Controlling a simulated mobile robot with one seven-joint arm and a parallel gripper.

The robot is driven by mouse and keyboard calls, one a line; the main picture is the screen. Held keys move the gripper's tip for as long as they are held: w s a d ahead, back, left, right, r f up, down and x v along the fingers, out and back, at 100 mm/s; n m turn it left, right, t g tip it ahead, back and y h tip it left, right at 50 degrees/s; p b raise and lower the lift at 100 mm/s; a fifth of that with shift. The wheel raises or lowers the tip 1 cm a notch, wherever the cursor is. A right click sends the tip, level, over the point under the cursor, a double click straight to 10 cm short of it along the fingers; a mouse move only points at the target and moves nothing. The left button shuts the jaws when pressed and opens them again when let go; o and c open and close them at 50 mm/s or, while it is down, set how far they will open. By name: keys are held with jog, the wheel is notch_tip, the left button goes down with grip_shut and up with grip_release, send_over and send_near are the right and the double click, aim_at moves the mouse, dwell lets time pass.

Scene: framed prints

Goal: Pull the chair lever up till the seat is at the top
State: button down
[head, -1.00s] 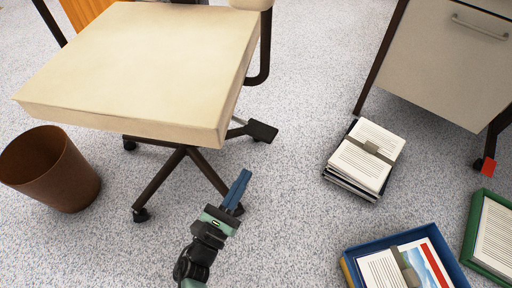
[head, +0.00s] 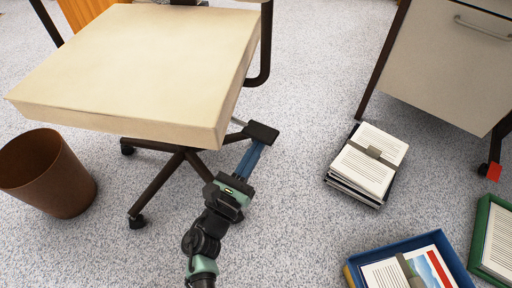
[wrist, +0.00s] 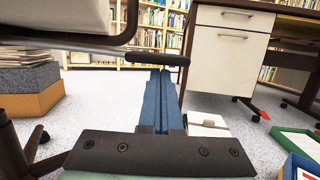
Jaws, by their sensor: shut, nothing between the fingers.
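The chair has a cream seat (head: 140,70) on a dark wheeled base (head: 160,180). Its lever, with a flat black paddle (head: 262,132), sticks out at the right under the seat. The paddle also shows in the wrist view (wrist: 157,59) as a dark bar. My gripper (head: 254,150) has its blue fingers shut, with nothing visible between them. The fingertips (wrist: 160,75) reach up to the paddle and appear just below it. I cannot tell whether they touch it.
A brown waste bin (head: 48,174) stands left of the chair. A bound paper stack (head: 366,162), a blue tray (head: 352,272) and a green tray (head: 476,250) lie on the floor at right. A drawer cabinet (head: 448,62) stands behind them. Floor between chair and stack is clear.

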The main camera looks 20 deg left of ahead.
jog(key=r+n+p, duration=0.1)
jog(key=r+p, duration=0.1)
jog(key=p, duration=0.1)
jog(key=r+n+p, duration=0.1)
jog(key=r+p, duration=0.2)
jog(key=shift+d+r+n+y+p, duration=0.2)
jog(key=shift+n+y+p, duration=0.1)
jog(key=shift+n+p, duration=0.1)
jog(key=shift+a+r+n+y+p, duration=0.1)
jog(key=shift+r+n+y+p, duration=0.4)
jog(key=shift+n+p, duration=0.4)
jog(key=shift+r+n+p, duration=0.3)
jog(key=shift+n+p, duration=0.2)
jog(key=shift+p, duration=0.1)
jog(key=shift+a+r, duration=0.1)
jog(key=shift+a, duration=0.05)
jog(key=f+b, duration=0.2)
jog(key=d+f+b, duration=0.1)
jog(key=f+b, duration=0.1)
jog(key=shift+f, duration=0.35)
jog(key=p, duration=0.4)
send_near(258, 134)
jog(key=shift+s+d+f, duration=0.2)
jog(key=shift+s+d, duration=0.15)
jog(key=shift+s, duration=0.1)
jog(key=shift+s+d+f, duration=0.2)
jog(key=shift+s+d, duration=0.1)
jog(key=shift+s, duration=0.2)
